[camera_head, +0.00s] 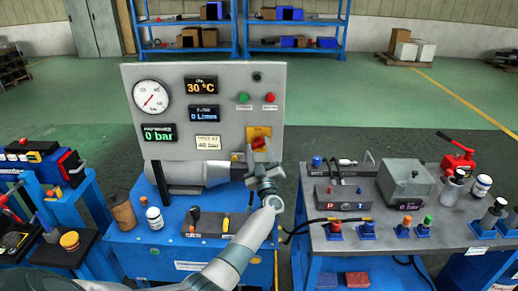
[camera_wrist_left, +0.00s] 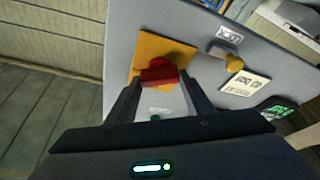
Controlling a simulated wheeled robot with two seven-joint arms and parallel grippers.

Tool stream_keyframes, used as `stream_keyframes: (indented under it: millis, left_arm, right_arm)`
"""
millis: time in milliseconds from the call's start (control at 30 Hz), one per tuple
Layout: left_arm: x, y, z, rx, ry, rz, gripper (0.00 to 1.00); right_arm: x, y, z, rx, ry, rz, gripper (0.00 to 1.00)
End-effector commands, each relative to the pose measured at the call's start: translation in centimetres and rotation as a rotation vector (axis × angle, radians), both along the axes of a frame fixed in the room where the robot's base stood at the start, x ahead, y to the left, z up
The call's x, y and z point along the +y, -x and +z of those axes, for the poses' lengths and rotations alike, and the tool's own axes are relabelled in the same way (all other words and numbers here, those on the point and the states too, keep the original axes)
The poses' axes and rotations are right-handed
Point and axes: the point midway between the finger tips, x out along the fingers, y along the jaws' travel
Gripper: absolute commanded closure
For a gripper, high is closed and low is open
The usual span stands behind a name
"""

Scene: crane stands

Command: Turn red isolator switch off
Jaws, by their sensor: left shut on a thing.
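The red isolator switch (camera_head: 259,142) sits on a yellow plate (camera_head: 257,131) at the lower right of the grey gauge panel (camera_head: 220,80). In the left wrist view its red handle (camera_wrist_left: 158,74) stands across the yellow plate (camera_wrist_left: 162,52), tilted in the picture. My left gripper (camera_head: 260,161) reaches up to the switch from below. In the left wrist view, the fingers of my left gripper (camera_wrist_left: 160,90) lie on both sides of the red handle and are shut on it. My right gripper is not in view.
The panel has a pressure gauge (camera_head: 151,97), digital displays and a green button (camera_head: 243,97). A padlock-like yellow-ended piece (camera_wrist_left: 234,62) sits beside the switch. Bottles stand on the blue bench (camera_head: 130,238). A second bench (camera_head: 345,243) with fittings stands at right.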

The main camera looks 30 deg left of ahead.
Motion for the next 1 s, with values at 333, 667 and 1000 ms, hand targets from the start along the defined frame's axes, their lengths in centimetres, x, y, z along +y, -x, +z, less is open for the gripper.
stream_keyframes:
  millis: [333, 667, 1000]
  left_arm:
    - [-0.2, 0.0, 0.0, -0.172, 0.288, 0.001, 0.76]
    - [-0.2, 0.0, 0.2, -0.335, 0.555, 0.001, 0.76]
    - [0.0, 0.1, 0.3, -0.488, 0.802, 0.003, 0.76]
  right_arm:
    - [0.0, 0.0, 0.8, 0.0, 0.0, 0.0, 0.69]
    - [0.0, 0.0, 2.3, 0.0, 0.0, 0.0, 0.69]
    - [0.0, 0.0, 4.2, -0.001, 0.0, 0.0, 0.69]
